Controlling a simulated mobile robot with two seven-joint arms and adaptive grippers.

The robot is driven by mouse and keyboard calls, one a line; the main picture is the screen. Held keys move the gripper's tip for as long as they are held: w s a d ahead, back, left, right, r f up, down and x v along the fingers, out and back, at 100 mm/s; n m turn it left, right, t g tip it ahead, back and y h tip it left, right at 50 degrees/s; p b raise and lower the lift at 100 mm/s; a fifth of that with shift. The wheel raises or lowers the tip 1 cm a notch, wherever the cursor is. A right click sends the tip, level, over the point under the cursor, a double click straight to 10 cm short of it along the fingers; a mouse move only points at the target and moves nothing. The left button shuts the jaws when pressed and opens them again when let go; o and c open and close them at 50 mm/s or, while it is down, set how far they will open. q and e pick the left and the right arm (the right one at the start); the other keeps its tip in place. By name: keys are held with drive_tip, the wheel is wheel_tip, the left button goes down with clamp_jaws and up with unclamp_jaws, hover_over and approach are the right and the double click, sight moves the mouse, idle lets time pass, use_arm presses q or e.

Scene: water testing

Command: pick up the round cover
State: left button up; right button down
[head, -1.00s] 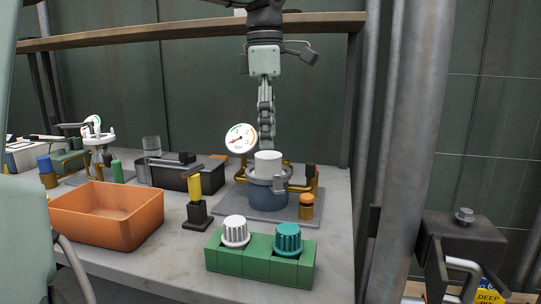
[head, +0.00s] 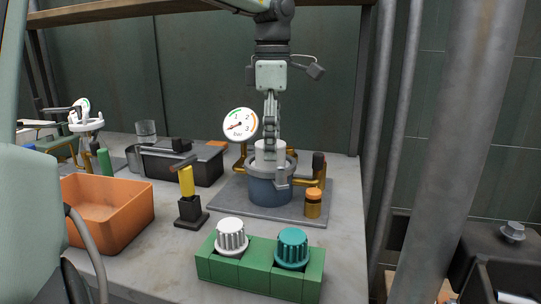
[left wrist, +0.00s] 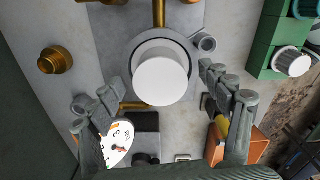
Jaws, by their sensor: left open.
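A white round cover (head: 264,151) stands upright on top of a blue-grey cylindrical housing (head: 268,188) with a grey collar. In the left wrist view the white cover (left wrist: 161,80) is seen from above as a white disc. My left gripper (head: 271,150) points down over it and overlaps its upper part in the head view. In the left wrist view the gripper (left wrist: 150,96) is open, one finger to each side of the cover, with gaps visible. Whether the fingertips are below the cover's top is hard to tell. My right gripper is not in view.
A pressure gauge (head: 240,124) and brass pipes stand close around the housing. A green block (head: 257,272) with white and teal knobs is in front. A yellow-handled valve (head: 187,186) and an orange bin (head: 110,226) are to the left. A metal post (head: 455,150) rises at right.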

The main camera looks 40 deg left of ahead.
use_arm(q)
drive_tip(key=shift+f, duration=0.45)
drive_tip(key=shift+c, duration=0.2)
drive_tip(key=c, duration=1.2)
drive_tip(key=shift+r, duration=0.1)
